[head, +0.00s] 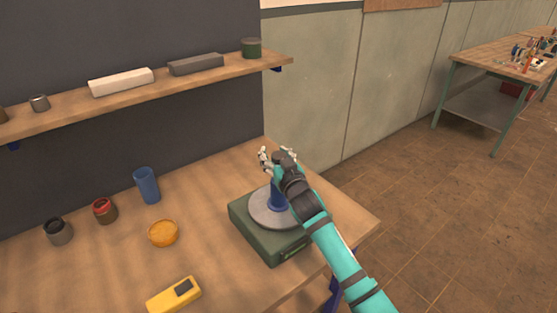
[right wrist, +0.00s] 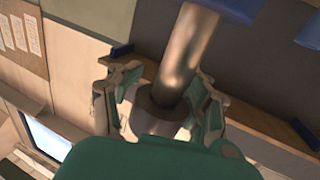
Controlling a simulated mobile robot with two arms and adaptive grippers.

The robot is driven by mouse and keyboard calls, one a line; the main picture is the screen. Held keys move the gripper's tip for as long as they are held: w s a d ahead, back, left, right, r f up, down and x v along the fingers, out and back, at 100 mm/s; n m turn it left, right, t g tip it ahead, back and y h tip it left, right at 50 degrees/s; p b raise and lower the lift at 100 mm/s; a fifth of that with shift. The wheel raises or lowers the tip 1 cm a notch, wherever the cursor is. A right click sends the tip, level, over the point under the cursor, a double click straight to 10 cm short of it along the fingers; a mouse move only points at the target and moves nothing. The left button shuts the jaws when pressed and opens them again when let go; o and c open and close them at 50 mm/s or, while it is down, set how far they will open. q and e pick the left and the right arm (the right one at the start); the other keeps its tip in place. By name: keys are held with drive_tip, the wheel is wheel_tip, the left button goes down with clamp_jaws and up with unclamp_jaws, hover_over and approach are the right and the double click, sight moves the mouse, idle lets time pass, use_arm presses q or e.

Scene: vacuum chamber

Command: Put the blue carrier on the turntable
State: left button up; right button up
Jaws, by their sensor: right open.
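The turntable is a grey disc (head: 254,209) on a dark green square base (head: 265,238), at the right of the bench in the head view. The blue carrier (head: 277,202) appears to stand upright near the middle of the disc; my right arm hides its upper part. In the right wrist view a metal post runs between the fingers to a blue part (right wrist: 238,8), probably the carrier's. My right gripper (head: 277,157) is above the turntable, with its fingers open on both sides of the post; it also shows in the right wrist view (right wrist: 160,105). My left gripper is not in view.
On the bench stand a blue cup (head: 148,186), an orange bowl (head: 163,233), a red-topped jar (head: 104,211), a dark jar (head: 58,231) and a yellow meter (head: 174,296). A shelf (head: 150,95) with several items runs above. The bench's right edge is close to the turntable.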

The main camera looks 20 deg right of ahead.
drive_tip(key=s+b, duration=0.2)
drive_tip(key=s, duration=1)
drive_tip(key=shift+d+r, duration=0.15)
drive_tip(key=shift+d, duration=0.15)
